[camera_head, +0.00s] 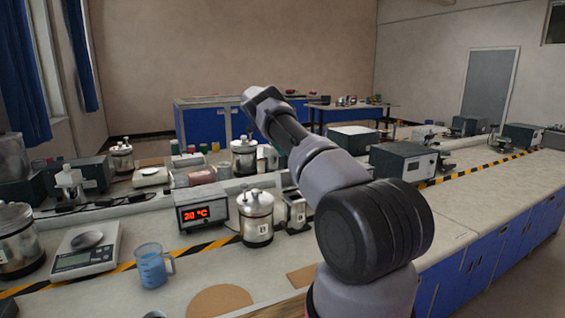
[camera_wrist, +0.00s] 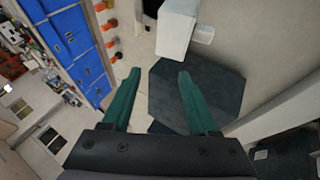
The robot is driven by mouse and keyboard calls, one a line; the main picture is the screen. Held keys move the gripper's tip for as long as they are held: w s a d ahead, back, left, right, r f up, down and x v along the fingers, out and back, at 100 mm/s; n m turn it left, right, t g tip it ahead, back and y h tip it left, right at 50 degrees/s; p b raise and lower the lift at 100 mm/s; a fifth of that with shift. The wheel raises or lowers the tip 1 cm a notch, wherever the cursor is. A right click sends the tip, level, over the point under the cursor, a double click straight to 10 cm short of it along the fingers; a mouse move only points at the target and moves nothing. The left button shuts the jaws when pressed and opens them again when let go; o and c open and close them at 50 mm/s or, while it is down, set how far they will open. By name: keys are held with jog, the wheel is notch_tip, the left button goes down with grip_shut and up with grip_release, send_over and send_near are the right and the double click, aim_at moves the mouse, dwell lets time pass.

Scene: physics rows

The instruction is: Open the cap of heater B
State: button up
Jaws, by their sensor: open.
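Heater B (camera_head: 257,228) is a shiny metal pot with a white B label. It stands on the bench near the middle of the head view, just left of my arm. Its cap (camera_head: 256,201) is a metal lid with knobs on top and looks seated on the pot. In the wrist view, the two green fingers of my gripper (camera_wrist: 159,74) are spread apart with nothing held between them. Heater B cannot be made out in the wrist view. In the head view my arm hides the fingers.
A control box (camera_head: 202,205) with a red display touches or nearly touches heater B's left side. A blue-filled beaker (camera_head: 152,266) and a scale (camera_head: 86,252) stand farther left. A dark flat-topped object (camera_wrist: 221,92) lies beyond the fingers in the wrist view.

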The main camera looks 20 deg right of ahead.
jog(key=shift+w+r, duration=0.1)
jog(key=shift+r, duration=1)
jog(key=shift+d, duration=0.1)
jog(key=c, duration=0.7)
jog(key=d+n, duration=0.1)
jog(key=d+f+n+y, duration=0.1)
jog(key=d+f+n+t, duration=0.1)
jog(key=n, duration=0.1)
jog(key=shift+s+d, duration=0.3)
grip_shut()
jog(key=w+a+r+n+t+y, duration=0.1)
jog(key=w+a+n+t+y, duration=0.5)
jog(key=n, duration=0.7)
jog(key=h, duration=0.2)
send_over(284, 179)
jog(key=w+a, duration=0.3)
notch_tip(284, 179, down, 9)
jog(key=shift+s+r+g, duration=0.2)
jog(key=shift+s+g, duration=0.05)
jog(key=shift+g, duration=0.15)
